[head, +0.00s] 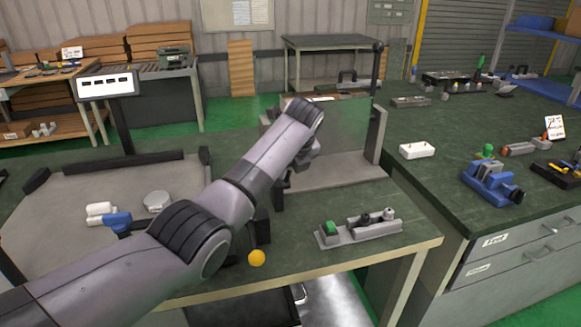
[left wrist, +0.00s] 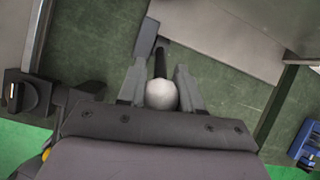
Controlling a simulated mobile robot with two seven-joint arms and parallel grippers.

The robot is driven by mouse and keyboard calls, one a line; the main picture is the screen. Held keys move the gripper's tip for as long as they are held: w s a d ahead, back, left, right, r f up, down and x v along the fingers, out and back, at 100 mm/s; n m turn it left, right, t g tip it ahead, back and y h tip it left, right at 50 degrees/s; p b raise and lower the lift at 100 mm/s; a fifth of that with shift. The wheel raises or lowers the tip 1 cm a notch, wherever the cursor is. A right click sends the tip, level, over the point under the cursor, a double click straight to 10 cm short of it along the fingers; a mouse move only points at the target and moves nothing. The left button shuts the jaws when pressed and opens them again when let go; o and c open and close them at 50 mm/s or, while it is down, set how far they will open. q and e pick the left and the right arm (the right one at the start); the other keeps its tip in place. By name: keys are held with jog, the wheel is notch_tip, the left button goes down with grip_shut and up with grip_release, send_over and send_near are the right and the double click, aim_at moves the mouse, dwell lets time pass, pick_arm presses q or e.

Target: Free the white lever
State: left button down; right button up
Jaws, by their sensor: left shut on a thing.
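The white lever (left wrist: 161,95) shows in the left wrist view as a round white knob on a thin black rod. My left gripper (left wrist: 160,84) has a finger on each side of the knob and is shut on it. The rod runs away from the knob toward a grey plate. In the head view my left arm reaches across the bench, and its forearm and wrist hide the white knob. My right gripper is in neither view.
A yellow knob (head: 257,258) stands at the bench's front edge, close to my arm. A grey switch box (head: 360,230) with a green button lies to the right. A green-grey upright panel (head: 340,127) stands behind. A blue vise (head: 490,184) sits on the right-hand bench.

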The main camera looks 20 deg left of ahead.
pick_arm(q)
jog(key=shift+w+r, duration=0.1)
jog(key=shift+r, duration=0.05)
jog(key=c, duration=1.1)
grip_release()
jog(key=shift+a, duration=0.1)
jog(key=v, duration=0.7)
jog(key=shift+b, duration=0.35)
